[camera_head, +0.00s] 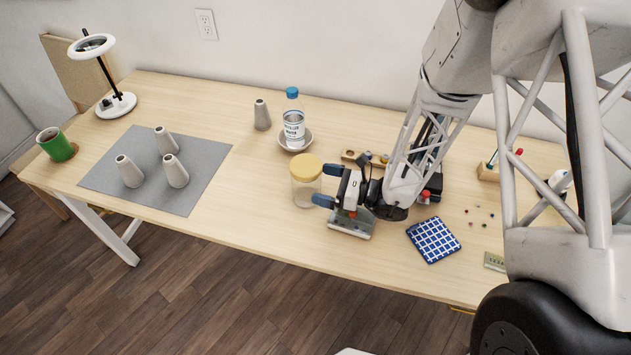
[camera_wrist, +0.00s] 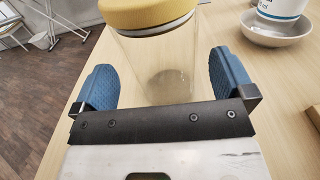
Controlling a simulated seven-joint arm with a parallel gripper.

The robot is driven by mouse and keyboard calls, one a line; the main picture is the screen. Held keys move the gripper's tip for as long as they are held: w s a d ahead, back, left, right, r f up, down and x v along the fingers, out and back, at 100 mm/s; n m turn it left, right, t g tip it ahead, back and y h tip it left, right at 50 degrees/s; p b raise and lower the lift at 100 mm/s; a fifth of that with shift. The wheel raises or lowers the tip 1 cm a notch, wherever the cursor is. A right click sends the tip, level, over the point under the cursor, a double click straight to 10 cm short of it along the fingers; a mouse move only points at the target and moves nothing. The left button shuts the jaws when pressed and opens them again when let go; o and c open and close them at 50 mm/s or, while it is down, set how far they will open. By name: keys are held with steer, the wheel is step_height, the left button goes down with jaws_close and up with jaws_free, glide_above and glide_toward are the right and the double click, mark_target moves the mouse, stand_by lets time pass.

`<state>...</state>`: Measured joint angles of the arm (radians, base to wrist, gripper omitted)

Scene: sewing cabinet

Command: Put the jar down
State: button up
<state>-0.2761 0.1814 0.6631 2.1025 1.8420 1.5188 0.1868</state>
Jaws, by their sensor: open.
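The jar (camera_head: 306,186) is clear glass with a yellow lid. It stands upright on the wooden table, near the middle of its front half. In the wrist view the jar (camera_wrist: 155,62) rises just ahead of my gripper, with its lid cut off by the top edge. My gripper (camera_head: 318,184) is open, with blue fingertips. In the wrist view the two fingers (camera_wrist: 160,82) lie on either side of the jar, with gaps between them and the glass. The jar looks empty.
A bottle with a blue cap (camera_head: 293,125) stands in a saucer (camera_head: 283,143) behind the jar. Grey vases (camera_head: 172,172) stand on a grey mat (camera_head: 197,199) to the left. A blue checked cloth (camera_head: 433,240) lies at right. The table between mat and jar is clear.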

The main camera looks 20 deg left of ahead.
steer(key=shift+d, duration=3.65)
steer(key=shift+s+d+r+n+g, duration=0.15)
steer(key=shift+r+n+g, duration=0.15)
steer(key=shift+r, duration=0.25)
steer(key=s+d+r+n+t+h, duration=0.1)
steer(key=s+d+r+n+h, duration=0.7)
steer(key=d+r, duration=0.4)
steer(key=s+d+r+n+t+h, duration=0.2)
steer(key=s+d+r+n+h, duration=0.7)
steer(key=r, duration=0.7)
steer(key=s+d+h, duration=0.1)
steer(key=s+d, duration=0.1)
steer(key=d, duration=0.1)
steer(key=shift+s+d+r, duration=0.25)
steer(key=shift+s+r, duration=0.1)
steer(key=shift+r, duration=0.05)
